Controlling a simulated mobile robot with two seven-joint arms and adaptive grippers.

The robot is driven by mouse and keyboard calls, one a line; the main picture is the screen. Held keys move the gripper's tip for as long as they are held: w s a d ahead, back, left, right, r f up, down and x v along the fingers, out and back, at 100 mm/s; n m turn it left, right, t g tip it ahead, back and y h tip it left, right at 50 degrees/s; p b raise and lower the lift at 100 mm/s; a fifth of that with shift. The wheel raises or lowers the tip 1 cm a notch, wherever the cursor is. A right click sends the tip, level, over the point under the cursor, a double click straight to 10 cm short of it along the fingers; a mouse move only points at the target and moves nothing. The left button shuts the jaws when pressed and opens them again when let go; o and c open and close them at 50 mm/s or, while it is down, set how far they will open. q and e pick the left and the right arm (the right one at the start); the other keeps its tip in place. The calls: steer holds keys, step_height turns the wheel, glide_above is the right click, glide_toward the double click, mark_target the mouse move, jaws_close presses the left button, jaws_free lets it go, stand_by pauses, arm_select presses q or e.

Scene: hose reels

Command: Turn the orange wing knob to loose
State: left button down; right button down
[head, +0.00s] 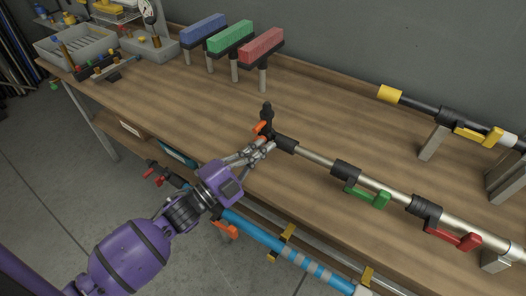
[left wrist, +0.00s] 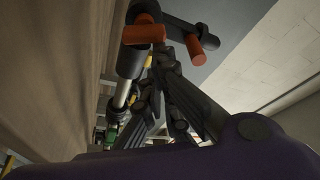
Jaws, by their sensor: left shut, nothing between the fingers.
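The orange wing knob (head: 260,127) sits on a black fitting (head: 266,112) at the near left end of a silver pole (head: 315,158) on the bench. In the left wrist view an orange piece (left wrist: 143,32) and a second orange piece (left wrist: 194,47) show on black fittings near the top. My left gripper (head: 269,147) is shut and empty, its fingertips close below the knob in the head view. It also shows in the left wrist view (left wrist: 165,62), just below the orange pieces. I cannot tell whether it touches the knob. My right gripper is not in view.
A green lever (head: 367,196) and a red lever (head: 454,238) sit along the pole. A blue pole (head: 270,242) runs below the bench front. Blue, green (head: 231,37) and red blocks stand behind. The wooden top (head: 180,95) left of the knob is clear.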

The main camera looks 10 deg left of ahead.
arm_select(q)
steer(key=n, duration=0.1)
steer(key=a+n+t, duration=0.1)
steer(key=n, duration=0.1)
steer(key=r+n, duration=0.1)
steer(key=shift+w+a+n+y, duration=0.15)
steer(key=shift+w+n+y, duration=0.15)
steer(key=shift+n, duration=0.1)
steer(key=shift+a+p, duration=0.15)
steer(key=shift+p, duration=0.15)
stand_by(1.3)
